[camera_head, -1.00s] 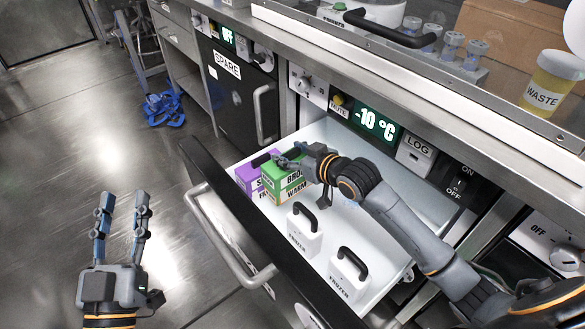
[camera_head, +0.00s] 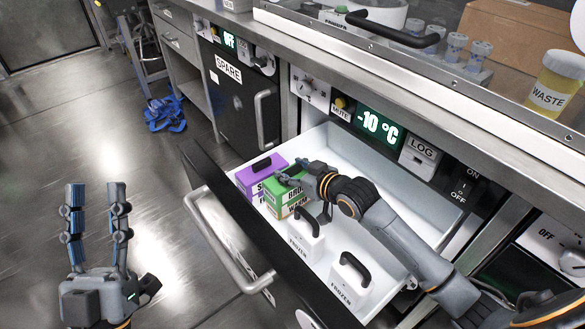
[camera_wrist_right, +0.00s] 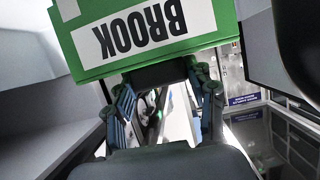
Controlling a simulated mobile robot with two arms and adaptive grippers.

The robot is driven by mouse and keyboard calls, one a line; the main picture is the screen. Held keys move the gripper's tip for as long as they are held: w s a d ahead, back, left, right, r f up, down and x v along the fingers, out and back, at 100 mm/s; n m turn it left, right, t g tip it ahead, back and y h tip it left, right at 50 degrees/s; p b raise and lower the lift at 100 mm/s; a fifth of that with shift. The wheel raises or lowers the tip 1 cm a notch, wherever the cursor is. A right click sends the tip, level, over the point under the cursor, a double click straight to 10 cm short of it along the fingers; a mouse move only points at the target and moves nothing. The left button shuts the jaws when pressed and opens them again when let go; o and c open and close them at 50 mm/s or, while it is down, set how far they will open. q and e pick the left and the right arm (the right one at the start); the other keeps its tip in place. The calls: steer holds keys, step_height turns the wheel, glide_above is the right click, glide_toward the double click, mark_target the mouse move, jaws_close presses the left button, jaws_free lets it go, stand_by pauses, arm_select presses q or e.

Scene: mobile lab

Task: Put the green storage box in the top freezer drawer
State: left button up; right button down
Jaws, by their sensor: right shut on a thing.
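The green storage box (camera_head: 283,200), with a white label, is inside the pulled-out freezer drawer (camera_head: 340,140), beside the purple box (camera_head: 250,182). I cannot tell whether it rests on the drawer floor. My right gripper (camera_head: 293,177) is over the green box and shut on its top handle, which the gripper mostly hides. In the right wrist view the green box (camera_wrist_right: 90,62) fills the top, with the word BROOK, and the right gripper (camera_wrist_right: 165,85) closes on its dark handle. My left gripper (camera_head: 94,188) is open and empty, above the floor left of the drawer.
Two white boxes marked FROZEN, with black handles, stand in the drawer nearer the right: one (camera_head: 304,238) by the green box and another (camera_head: 348,283). The black drawer front with its metal handle (camera_head: 228,245) borders the left. The counter edge overhangs behind.

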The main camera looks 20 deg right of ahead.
arm_select(q)
steer(key=shift+f, duration=0.1)
arm_select(e)
steer(key=shift+f, duration=0.25)
arm_select(q)
steer(key=shift+w, duration=0.1)
arm_select(e)
steer(key=shift+c, duration=2.3)
jaws_free()
steer(key=shift+r, duration=0.25)
arm_select(q)
steer(key=w+f+g+y+p, duration=0.1)
steer(key=f+g+p, duration=0.1)
steer(key=f+g, duration=0.3)
steer(key=w+a+f+g+y+p, duration=0.1)
steer(key=f+g, duration=0.3)
steer(key=f, duration=0.6)
steer(key=shift+w+g+y+p, duration=0.4)
steer(key=shift+w+y, duration=0.35)
steer(key=shift+y, duration=0.05)
arm_select(e)
steer(key=v, duration=1.2)
steer(key=shift+r, duration=0.35)
arm_select(q)
steer(key=shift+a, duration=0.1)
